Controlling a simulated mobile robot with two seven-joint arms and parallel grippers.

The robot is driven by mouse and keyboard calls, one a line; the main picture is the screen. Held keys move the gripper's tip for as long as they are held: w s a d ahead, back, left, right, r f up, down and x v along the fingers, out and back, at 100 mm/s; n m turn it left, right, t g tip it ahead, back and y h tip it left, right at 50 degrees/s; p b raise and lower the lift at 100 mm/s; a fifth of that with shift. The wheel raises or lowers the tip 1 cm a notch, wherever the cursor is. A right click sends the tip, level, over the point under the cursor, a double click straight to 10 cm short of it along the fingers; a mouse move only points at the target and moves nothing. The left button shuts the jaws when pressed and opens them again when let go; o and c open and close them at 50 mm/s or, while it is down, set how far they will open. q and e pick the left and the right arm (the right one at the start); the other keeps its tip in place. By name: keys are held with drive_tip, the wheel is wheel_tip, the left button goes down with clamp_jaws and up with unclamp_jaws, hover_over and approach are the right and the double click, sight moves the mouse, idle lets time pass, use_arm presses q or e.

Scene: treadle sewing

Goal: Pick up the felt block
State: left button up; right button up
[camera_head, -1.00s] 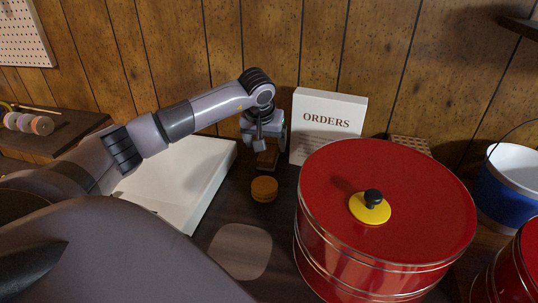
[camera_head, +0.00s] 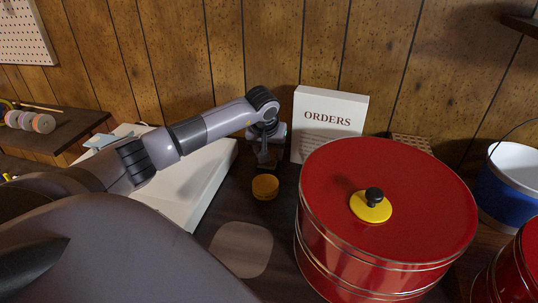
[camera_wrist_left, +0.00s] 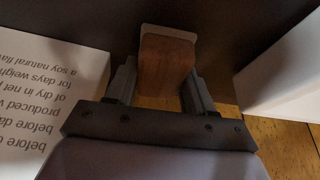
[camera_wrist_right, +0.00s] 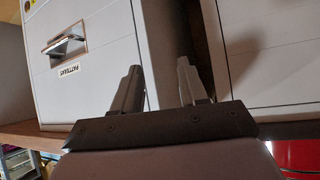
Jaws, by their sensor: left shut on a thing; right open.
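The felt block (camera_wrist_left: 165,65) is a brown wooden block with a pale layer along its far edge in the left wrist view. My left gripper (camera_wrist_left: 160,88) is shut on it, one finger on each long side. In the head view my left gripper (camera_head: 267,158) reaches down at the back of the dark table, in front of the ORDERS sign, and mostly hides the block. My right gripper (camera_wrist_right: 157,85) is open and empty in the right wrist view, in front of pale drawer fronts.
The white ORDERS sign (camera_head: 328,120) stands just behind and right of my left gripper. A round orange-brown puck (camera_head: 265,187) lies in front of it. A large red tin (camera_head: 400,190) fills the right. A white slab (camera_head: 212,182) lies left. A pale rounded patch (camera_head: 241,249) is clear.

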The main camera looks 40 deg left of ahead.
use_arm(q)
drive_tip(key=shift+r, duration=0.1)
wheel_tip(320, 180, up, 20)
drive_tip(key=p, duration=0.1)
idle(0.5)
drive_tip(key=o, duration=0.4)
drive_tip(key=shift+c, duration=1.4)
